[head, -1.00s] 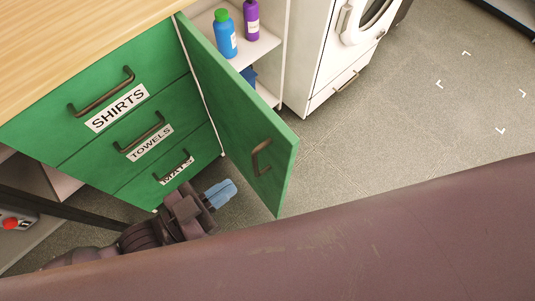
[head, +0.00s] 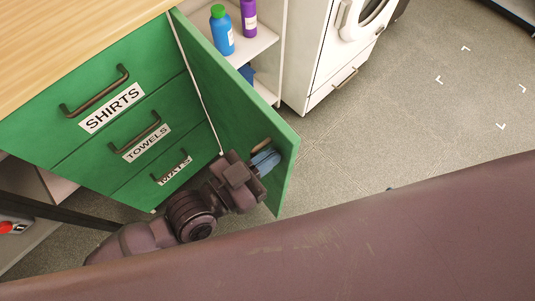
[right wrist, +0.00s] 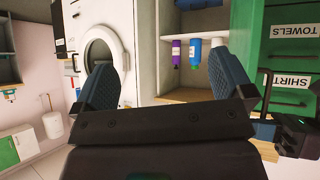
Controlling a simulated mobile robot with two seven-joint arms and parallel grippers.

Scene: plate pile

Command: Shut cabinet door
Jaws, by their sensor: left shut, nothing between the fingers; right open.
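The green cabinet door (head: 222,95) stands open in the head view, swung out to the right of the drawers. The open shelves (head: 255,45) behind it show. I cannot tell whether the fingers touch the door. My right gripper (right wrist: 160,65) is open and empty in the right wrist view, its two blue fingers spread apart, away from the cabinet.
Green drawers labelled SHIRTS (head: 110,108), TOWELS and MATS lie left of the door under a wooden top (head: 70,40). A blue bottle (head: 222,32) and a purple bottle (head: 249,18) stand on the shelf. A white washing machine (head: 325,55) is at the right. The floor there is clear.

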